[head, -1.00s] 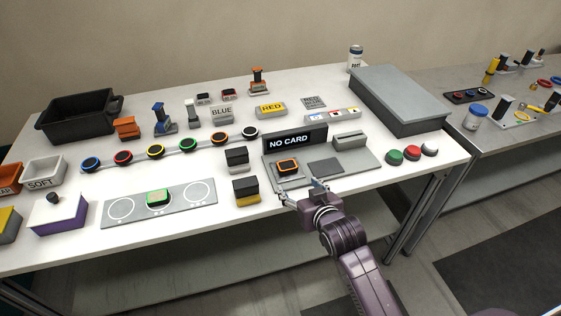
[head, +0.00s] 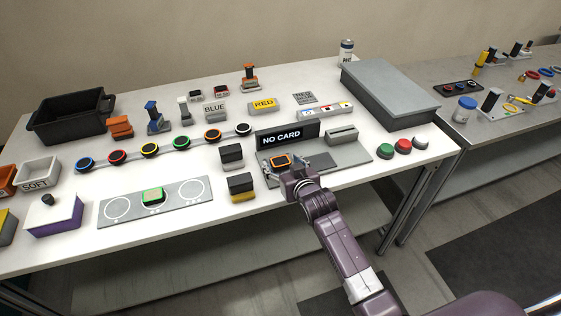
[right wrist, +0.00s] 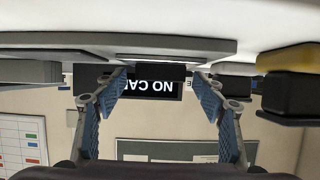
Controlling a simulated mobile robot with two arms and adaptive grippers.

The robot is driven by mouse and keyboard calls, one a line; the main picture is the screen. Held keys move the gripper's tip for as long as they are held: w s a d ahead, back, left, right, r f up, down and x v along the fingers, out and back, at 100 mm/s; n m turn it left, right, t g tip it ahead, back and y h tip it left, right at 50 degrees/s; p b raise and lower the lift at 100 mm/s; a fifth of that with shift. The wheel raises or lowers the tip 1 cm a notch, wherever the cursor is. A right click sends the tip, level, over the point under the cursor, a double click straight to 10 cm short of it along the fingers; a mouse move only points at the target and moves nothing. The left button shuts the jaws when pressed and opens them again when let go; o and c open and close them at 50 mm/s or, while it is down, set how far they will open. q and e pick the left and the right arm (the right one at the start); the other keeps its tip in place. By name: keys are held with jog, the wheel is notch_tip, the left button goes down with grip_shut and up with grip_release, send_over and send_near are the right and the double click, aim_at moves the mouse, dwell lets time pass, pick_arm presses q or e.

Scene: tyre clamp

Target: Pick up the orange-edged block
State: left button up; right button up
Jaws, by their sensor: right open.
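The orange-edged block (head: 281,161) is dark with an orange rim on top. It sits on the left part of the grey base in front of the "NO CARD" display (head: 287,136). My right gripper (head: 287,169) is open at the block's near side, one finger towards each side. In the right wrist view, which is upside down, a dark block (right wrist: 160,72) shows between the two open fingertips (right wrist: 164,84), with gaps on both sides. I cannot tell how far the fingers reach around it. My left gripper is not in view.
A black and yellow block (head: 241,184) and a dark block (head: 232,155) stand close to the left. A slotted grey block (head: 342,135) is on the same base at right. Green (head: 384,151) and red (head: 402,146) buttons are further right. The display stands close behind.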

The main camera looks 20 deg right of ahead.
jog(key=shift+w+f, duration=0.1)
jog(key=shift+w, duration=0.15)
jog(key=c, duration=1.2)
jog(key=shift+c, duration=0.3)
jog(key=shift+r, duration=0.2)
